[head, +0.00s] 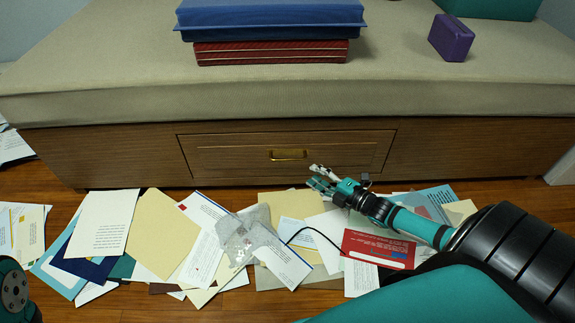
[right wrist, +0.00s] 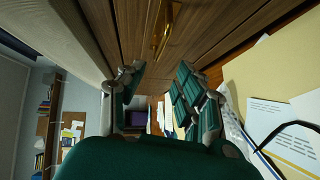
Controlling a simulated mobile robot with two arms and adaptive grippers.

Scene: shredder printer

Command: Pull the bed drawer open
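The wooden bed drawer (head: 350,152) is set in the bed's front below the mattress, and it looks closed. Its brass handle (head: 288,155) is at the middle of the drawer front. My right gripper (head: 316,176) is open and empty, below and a little right of the handle, apart from it. In the right wrist view the open fingers (right wrist: 155,85) show with nothing between them, and the handle (right wrist: 163,28) lies beyond their tips. My left gripper is not in view; only a piece of my left arm shows at the lower left edge.
Papers and envelopes (head: 165,235) are strewn over the wooden floor before the bed, with a black cable (head: 318,232) among them. On the mattress (head: 130,60) lie blue and red books (head: 270,52), a purple box (head: 451,38) and a teal box (head: 490,8).

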